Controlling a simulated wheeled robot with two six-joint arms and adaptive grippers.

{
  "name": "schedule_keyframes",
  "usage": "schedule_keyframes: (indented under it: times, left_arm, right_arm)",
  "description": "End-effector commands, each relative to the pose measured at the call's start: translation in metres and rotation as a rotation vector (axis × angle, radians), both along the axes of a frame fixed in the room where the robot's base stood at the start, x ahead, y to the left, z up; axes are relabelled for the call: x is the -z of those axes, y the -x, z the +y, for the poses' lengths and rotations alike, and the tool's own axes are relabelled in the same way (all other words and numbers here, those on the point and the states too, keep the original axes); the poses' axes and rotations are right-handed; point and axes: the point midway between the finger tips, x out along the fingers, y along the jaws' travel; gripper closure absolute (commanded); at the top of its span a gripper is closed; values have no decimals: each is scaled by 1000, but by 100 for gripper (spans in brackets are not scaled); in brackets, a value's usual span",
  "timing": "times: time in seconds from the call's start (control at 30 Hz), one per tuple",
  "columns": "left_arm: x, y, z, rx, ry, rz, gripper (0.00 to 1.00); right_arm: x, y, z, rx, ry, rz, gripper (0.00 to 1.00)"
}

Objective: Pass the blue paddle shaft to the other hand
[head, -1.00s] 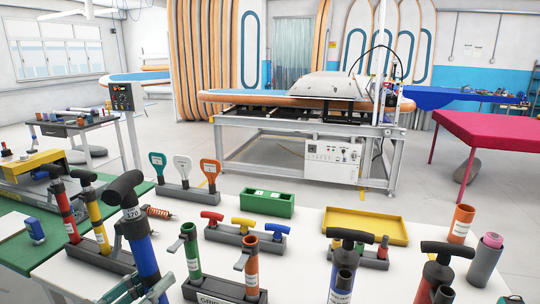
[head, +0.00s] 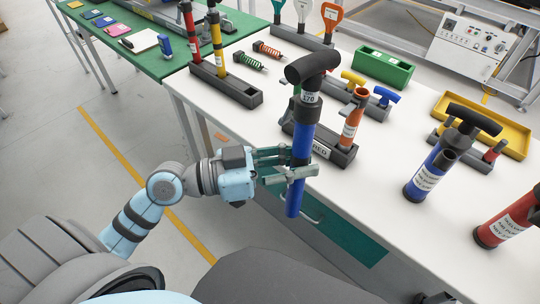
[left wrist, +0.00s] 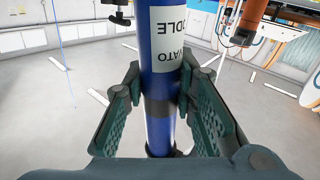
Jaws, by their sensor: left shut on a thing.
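The blue paddle shaft (head: 302,145) is a blue tube with a black T-shaped grip on top. It is upright, slightly tilted, at the near edge of the white table. My left gripper (head: 288,172) is shut around its lower part, and its lower end hangs free below the fingers. In the left wrist view the blue shaft (left wrist: 160,85) stands between both green fingers, with a white label above and a dark band lower down.
The white table (head: 375,200) holds a dark rack (head: 335,156) with an orange tube, a blue pump (head: 424,180), a red pump (head: 505,222), a green box (head: 385,68) and a yellow tray (head: 490,120). A green table (head: 130,45) is at upper left. Grey floor is clear at left.

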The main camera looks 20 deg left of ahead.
Motion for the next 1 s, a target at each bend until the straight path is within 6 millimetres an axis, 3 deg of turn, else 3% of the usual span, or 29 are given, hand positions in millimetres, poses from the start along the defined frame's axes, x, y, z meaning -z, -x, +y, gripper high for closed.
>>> schedule_keyframes:
  times: [0.1, 0.27, 0.6, 0.77, 1.0]
  left_arm:
    - [-16, 0, -27, 149, 9, -10, 100]
    - [-20, 0, -45, 261, 4, -1, 100]
    - [12, -27, -77, 588, 6, -1, 100]
    - [20, -31, -80, 698, 0, 0, 100]
    - [19, -25, -60, 977, 1, -3, 100]
  right_arm:
    - [0, 0, 0, 0, 0, 0, 100]
    - [0, 0, -1, 0, 1, 0, 100]
    - [0, 0, 0, 0, 0, 0, 100]
    - [0, 0, 0, 0, 0, 0, 100]
    - [0, 0, 0, 0, 0, 0, 100]
